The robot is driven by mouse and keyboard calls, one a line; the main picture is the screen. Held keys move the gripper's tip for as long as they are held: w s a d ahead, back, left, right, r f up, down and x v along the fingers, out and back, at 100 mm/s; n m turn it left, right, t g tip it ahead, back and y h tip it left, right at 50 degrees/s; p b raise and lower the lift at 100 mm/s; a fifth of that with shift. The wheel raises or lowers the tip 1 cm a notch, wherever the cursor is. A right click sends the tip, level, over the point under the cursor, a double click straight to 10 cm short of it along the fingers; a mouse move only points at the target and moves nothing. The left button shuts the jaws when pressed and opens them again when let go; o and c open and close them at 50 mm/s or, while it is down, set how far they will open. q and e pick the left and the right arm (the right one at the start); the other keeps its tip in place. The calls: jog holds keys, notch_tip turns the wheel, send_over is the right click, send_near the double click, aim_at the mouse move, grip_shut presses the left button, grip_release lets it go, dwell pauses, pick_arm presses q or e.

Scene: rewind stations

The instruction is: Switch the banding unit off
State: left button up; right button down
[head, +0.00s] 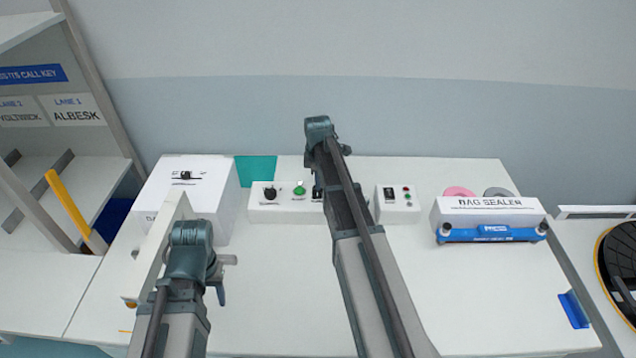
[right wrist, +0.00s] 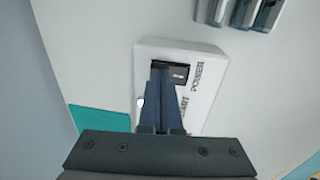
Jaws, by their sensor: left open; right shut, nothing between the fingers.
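A white control box (head: 262,211) stands mid-table with a black knob (head: 270,193), a green button (head: 299,189) and a dark switch (head: 317,193) partly behind my right arm. No banding label is readable there. The right wrist view shows a white box (right wrist: 207,120) marked POWER, with a black rocker (right wrist: 181,73). My right gripper (right wrist: 168,68) is shut and empty, its tips over or against the rocker; contact cannot be told. In the head view my arm hides its fingers. My left gripper (head: 221,277) is open and empty at front left.
A second control box (head: 400,214) with a black switch and small buttons stands right of my right arm. A bag sealer (head: 490,215) is further right, a white box (head: 205,195) with a knob at left. A teal patch (head: 257,170) lies behind. The front right table is mostly clear.

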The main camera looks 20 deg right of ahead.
aim_at(318, 197)
jog(key=shift+f, duration=0.15)
jog(key=shift+s, duration=0.15)
dwell(0.4)
jog(key=shift+s+a, duration=0.35)
jog(key=shift+s, duration=0.25)
jog(key=shift+r, duration=0.25)
notch_tip(318, 197, up, 14)
jog(key=s+p, duration=0.1)
jog(key=p, duration=1.2)
jog(key=shift+s+a+f+p, duration=0.2)
jog(key=shift+a+p, duration=0.15)
